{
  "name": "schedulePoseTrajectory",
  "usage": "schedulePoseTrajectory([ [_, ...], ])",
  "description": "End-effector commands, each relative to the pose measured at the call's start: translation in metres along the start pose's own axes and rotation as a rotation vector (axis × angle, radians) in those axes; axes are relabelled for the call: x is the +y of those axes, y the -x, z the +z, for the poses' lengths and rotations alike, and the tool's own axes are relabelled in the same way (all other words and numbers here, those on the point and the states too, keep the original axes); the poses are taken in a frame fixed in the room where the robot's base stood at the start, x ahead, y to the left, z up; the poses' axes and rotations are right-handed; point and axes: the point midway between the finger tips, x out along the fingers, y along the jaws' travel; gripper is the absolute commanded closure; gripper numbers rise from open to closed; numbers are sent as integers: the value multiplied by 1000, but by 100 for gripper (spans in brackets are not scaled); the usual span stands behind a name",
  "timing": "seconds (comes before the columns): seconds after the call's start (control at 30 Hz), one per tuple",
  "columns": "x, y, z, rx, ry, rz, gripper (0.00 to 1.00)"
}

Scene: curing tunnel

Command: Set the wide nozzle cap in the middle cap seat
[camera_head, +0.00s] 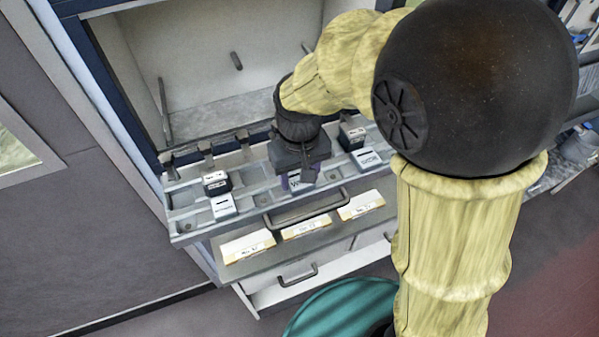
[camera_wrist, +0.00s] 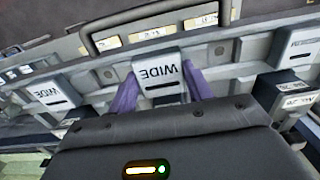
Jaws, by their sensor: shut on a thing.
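The wide nozzle cap (camera_wrist: 158,74) is pale grey with a dark slot and the word WIDE, which reads upside down in the wrist view. My gripper (camera_wrist: 161,88) is shut on it, with one purple finger on each side. In the head view my gripper (camera_head: 300,178) points down over the middle of the rack, and a little of the cap (camera_head: 293,184) shows beside it. The middle cap seat is hidden under the cap and gripper. I cannot tell whether the cap touches the seat or hangs just above it.
The grey rack (camera_head: 183,197) holds a pale cap (camera_head: 223,206) and dark block (camera_head: 215,183) on the left, and a pale cap (camera_head: 366,160) and dark block (camera_head: 351,137) on the right. A drawer handle (camera_head: 305,209) and paper labels are in front. An open chamber (camera_head: 200,75) stands behind.

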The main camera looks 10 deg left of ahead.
Motion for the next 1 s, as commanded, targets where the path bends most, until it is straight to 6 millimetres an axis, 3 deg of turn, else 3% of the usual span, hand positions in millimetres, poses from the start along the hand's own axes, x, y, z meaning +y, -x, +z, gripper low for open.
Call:
schedulePoseTrajectory([
  [0.47,0,-6,0,0,0,0,77],
  [0.5,0,-6,0,0,0,0,42],
  [0.6,0,-6,0,0,0,0,24],
  [1.0,0,0,-1,2,-1,-1,24],
])
